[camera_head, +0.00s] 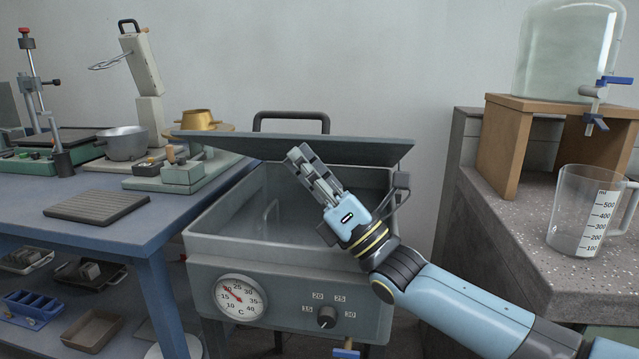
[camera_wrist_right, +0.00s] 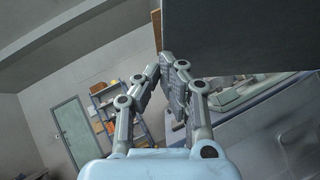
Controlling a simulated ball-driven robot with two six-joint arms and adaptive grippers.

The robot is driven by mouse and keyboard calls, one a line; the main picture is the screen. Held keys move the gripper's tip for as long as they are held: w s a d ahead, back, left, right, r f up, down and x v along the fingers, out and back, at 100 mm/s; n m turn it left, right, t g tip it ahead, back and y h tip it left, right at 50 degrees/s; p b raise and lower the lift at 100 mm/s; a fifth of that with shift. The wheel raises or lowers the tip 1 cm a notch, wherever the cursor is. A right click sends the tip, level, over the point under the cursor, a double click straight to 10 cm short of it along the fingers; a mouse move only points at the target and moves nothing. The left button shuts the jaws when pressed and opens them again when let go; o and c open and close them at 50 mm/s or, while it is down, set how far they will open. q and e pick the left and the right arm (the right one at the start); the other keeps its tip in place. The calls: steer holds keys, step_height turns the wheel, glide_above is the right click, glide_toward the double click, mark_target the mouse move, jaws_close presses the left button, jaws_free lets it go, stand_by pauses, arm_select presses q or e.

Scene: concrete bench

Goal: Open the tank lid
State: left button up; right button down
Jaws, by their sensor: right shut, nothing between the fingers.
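The grey tank (camera_head: 212,212) stands in the middle of the head view, between two benches. Its flat lid (camera_head: 375,153) is raised and tilted above the opening, so the inside shows below it. A black bar handle (camera_head: 291,117) stands up beyond the lid's top edge. My right gripper (camera_head: 298,154) is shut and empty, its fingertips overlapping the lid's underside in the head view. In the right wrist view the shut fingers (camera_wrist_right: 167,62) lie beside a dark panel (camera_wrist_right: 245,35), which looks like the lid. I cannot tell whether they touch it. My left gripper is out of view.
A blue bench (camera_head: 165,215) with a pot (camera_head: 123,143) and lab stands is at the left. At the right, a speckled counter (camera_head: 500,235) holds a measuring jug (camera_head: 577,210) and a wooden stand (camera_head: 503,140) under a glass vessel. The tank front carries a dial (camera_head: 240,298) and knob (camera_head: 327,317).

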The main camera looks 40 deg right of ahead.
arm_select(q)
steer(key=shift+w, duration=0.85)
arm_select(e)
steer(key=shift+x, duration=1.2)
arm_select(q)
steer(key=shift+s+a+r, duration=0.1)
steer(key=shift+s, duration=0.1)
arm_select(e)
steer(key=shift+r, duration=0.15)
